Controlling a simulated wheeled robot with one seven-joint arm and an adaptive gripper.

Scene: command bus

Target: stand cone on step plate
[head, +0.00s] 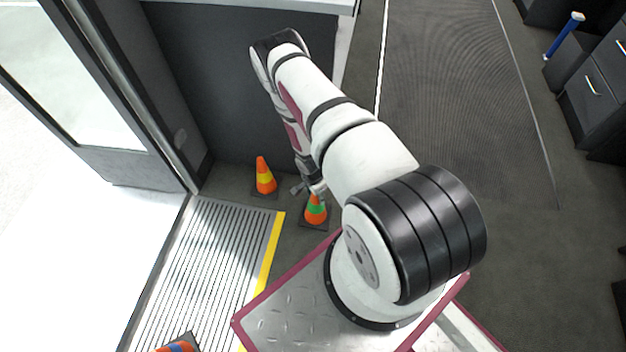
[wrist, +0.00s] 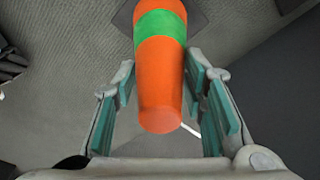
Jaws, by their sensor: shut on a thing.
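An orange cone with a green band (head: 316,211) and a dark square base is at the end of my arm in the head view. My gripper (head: 310,188) is shut on this cone near its top. In the wrist view the cone (wrist: 160,85) lies between the teal-padded fingers, its tip toward the camera and its base farther off. I cannot tell whether its base touches the floor. The step plate (head: 192,265) is the ribbed metal plate with a yellow edge in the doorway, left of the held cone. My gripper is off the plate, to its right.
A cone with a yellow band (head: 265,180) stands on the floor by the dark panel (head: 235,90), left of the held cone. A cone with a blue band (head: 178,347) is on the near part of the plate, partly cut off. The plate's middle is clear.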

